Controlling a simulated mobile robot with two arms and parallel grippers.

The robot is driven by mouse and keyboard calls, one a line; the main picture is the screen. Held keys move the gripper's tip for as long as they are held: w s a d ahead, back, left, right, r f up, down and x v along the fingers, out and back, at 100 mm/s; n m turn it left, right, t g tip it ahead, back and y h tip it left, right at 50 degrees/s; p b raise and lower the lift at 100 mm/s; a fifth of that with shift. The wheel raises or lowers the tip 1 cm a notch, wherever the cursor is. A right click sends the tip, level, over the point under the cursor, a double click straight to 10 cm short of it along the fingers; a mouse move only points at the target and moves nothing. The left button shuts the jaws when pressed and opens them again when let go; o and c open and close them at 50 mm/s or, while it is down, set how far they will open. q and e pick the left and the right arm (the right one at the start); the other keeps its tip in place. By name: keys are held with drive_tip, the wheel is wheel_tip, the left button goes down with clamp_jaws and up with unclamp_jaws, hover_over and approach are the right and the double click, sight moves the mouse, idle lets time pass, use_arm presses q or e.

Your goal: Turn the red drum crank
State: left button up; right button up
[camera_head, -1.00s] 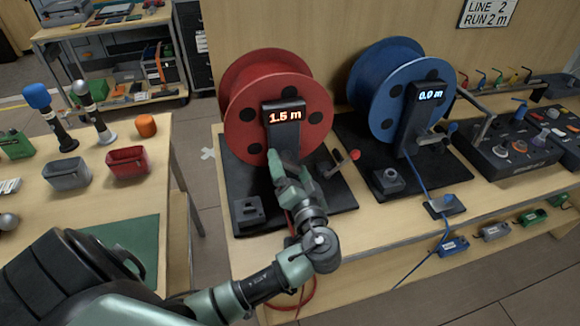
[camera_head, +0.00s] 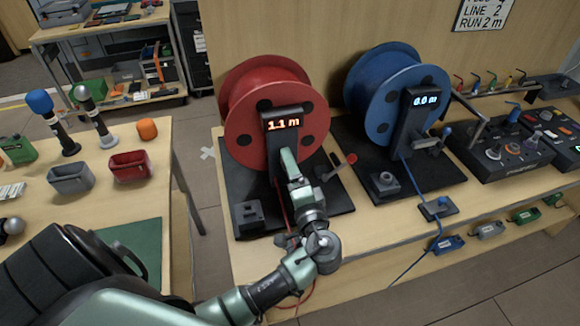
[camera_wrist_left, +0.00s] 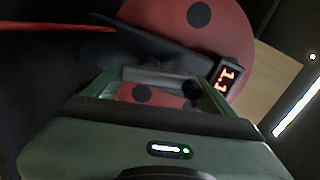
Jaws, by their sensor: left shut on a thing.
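The red drum (camera_head: 277,110) stands on a black base plate (camera_head: 325,205), and its display (camera_head: 283,124) reads 1.1 m. My left gripper (camera_head: 288,162) is in front of the drum's post, just below the display. It is shut on the grey grip of the red drum crank (camera_wrist_left: 155,76), which lies across the jaws in the left wrist view. My gripper hides most of the crank in the head view. The red drum (camera_wrist_left: 225,35) and its lit display (camera_wrist_left: 228,78) also show in the left wrist view. My right gripper is not in view.
A red-knobbed lever (camera_head: 350,159) stands just right of my left gripper. A blue drum (camera_head: 385,95) reading 0.0 m is further right, beside control boxes (camera_head: 510,155). A red cable (camera_head: 283,215) runs down past my wrist. Red and grey bins stand on the left table.

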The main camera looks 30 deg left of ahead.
use_arm(q)
drive_tip(key=shift+w+d+f+m+p, duration=0.15)
drive_tip(key=shift+f+m+p, duration=0.25)
drive_tip(key=shift+m+p, duration=2.25)
drive_tip(key=shift+w+d+f+m+p, duration=0.3)
drive_tip(key=shift+m+p, duration=0.9)
drive_tip(key=shift+m, duration=2.95)
drive_tip(key=shift+s+d+f+m+p, duration=0.1)
drive_tip(key=shift+f+m+p, duration=0.4)
drive_tip(key=shift+m+p, duration=2.15)
drive_tip(key=shift+a+m+b, duration=0.1)
drive_tip(key=shift+m+b, duration=0.65)
drive_tip(key=shift+m, duration=0.1)
drive_tip(key=o, duration=1.2)
drive_tip(key=shift+o, duration=0.2)
drive_tip(key=shift+r, duration=0.1)
